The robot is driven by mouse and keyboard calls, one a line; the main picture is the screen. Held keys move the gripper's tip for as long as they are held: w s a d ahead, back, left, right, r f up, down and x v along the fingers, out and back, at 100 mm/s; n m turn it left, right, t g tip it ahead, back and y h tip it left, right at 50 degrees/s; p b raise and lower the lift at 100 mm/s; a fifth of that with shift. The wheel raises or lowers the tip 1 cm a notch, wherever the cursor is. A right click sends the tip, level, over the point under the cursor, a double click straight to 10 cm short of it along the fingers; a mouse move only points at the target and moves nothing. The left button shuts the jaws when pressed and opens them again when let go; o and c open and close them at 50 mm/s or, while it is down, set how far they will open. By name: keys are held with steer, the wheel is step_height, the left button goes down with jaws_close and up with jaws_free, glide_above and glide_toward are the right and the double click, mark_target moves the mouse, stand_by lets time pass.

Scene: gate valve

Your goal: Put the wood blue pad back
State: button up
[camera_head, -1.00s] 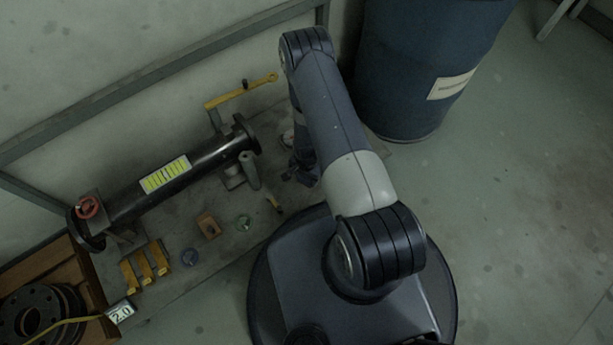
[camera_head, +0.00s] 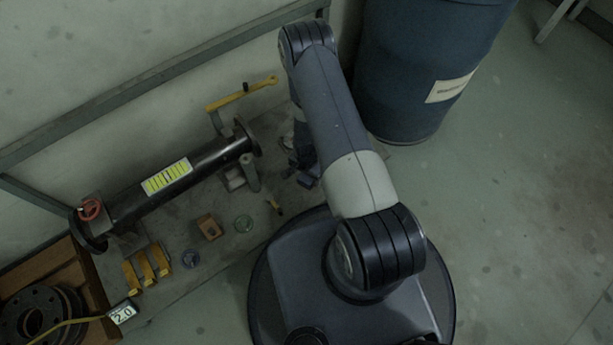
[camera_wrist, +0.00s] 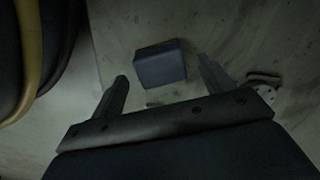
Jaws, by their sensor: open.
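A dark blue block, which looks like the blue pad (camera_wrist: 160,66), lies on the grey surface in the wrist view. It also shows in the head view (camera_head: 310,180), partly covered by my arm. My gripper (camera_wrist: 162,72) is open, with one fingertip on each side of the block's near part. I see gaps between the block and both fingers; the height between them is hard to tell. In the head view my gripper (camera_head: 302,158) is small, dark and partly hidden by my arm. The pad's original place cannot be told.
A black pipe (camera_head: 188,175) with flanges lies left of my arm, with a yellow-handled lever (camera_head: 240,93) behind it. A blue drum (camera_head: 425,70) is at the right.

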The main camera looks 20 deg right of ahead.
mark_target(307, 178)
step_height(307, 178, up, 9)
steer(key=p, duration=0.2)
stand_by(0.3)
